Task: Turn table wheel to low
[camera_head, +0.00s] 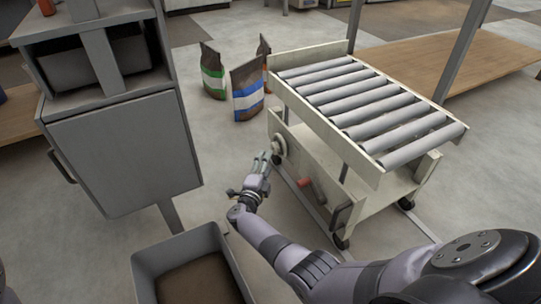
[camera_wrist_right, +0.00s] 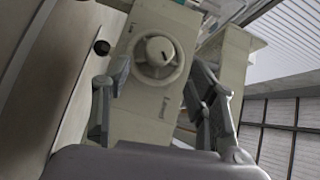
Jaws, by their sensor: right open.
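The table wheel (camera_head: 279,146) is a round pale handwheel on the end panel of the roller table (camera_head: 318,132). In the right wrist view the wheel (camera_wrist_right: 158,54) shows face-on, with a central hub and a dark mark on it. Small markings on the panel above and below it are too blurred to read. My right gripper (camera_head: 266,163) is open just in front of the wheel, a little below it in the head view. In the wrist view its fingers (camera_wrist_right: 160,92) stand apart on either side, with the wheel beyond and between them, apparently not touched. My left gripper is not in view.
A grey cabinet (camera_head: 125,150) stands at left, with an open bin (camera_head: 190,240) below. Several bags (camera_head: 248,90) stand on the floor behind. The floor between cabinet and table is clear.

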